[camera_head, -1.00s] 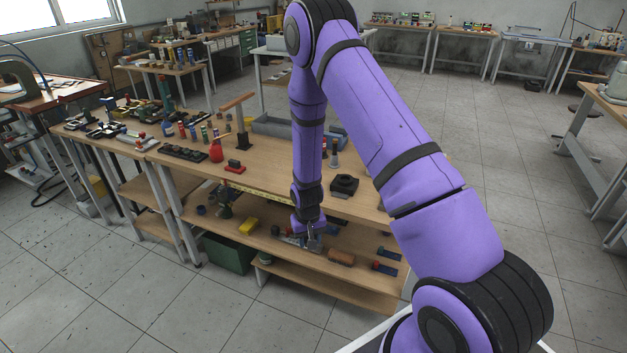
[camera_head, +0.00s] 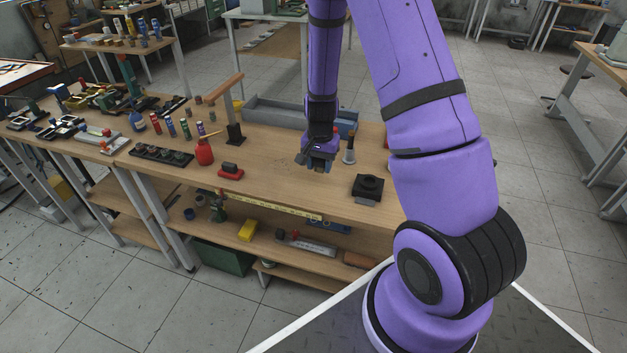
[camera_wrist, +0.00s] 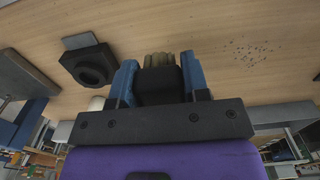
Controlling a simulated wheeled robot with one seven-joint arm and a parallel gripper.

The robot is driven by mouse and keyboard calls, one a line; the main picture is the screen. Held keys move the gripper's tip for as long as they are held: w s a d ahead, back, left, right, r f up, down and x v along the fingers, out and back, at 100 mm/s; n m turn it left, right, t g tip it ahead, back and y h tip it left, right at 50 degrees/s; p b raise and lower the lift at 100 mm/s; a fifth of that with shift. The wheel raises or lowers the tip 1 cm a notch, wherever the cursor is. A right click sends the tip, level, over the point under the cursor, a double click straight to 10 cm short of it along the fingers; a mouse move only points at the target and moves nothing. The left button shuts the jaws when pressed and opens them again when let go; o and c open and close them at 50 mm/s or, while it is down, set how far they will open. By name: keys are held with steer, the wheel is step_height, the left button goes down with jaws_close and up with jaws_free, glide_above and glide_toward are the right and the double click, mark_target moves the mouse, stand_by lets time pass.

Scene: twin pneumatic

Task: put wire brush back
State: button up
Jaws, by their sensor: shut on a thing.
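The wire brush (camera_wrist: 160,75) shows in the wrist view as a dark block with pale, bristle-like tufts at its far end. It sits between the two blue fingers of my gripper (camera_wrist: 158,82), which is shut on it. In the head view my gripper (camera_head: 317,164) points down over the middle of the workbench top (camera_head: 290,185). The brush is hardly distinguishable there. I cannot tell the exact gap between it and the wood.
A grey tray (camera_head: 275,112) lies behind. A red bottle (camera_head: 205,152) and red tool (camera_head: 230,171) stand left. The lower shelf holds a yellow block (camera_head: 247,230).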

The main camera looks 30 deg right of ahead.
mark_target(319, 194)
steer(key=shift+f, duration=4.6)
steer(key=shift+f, duration=0.15)
steer(key=o, duration=1)
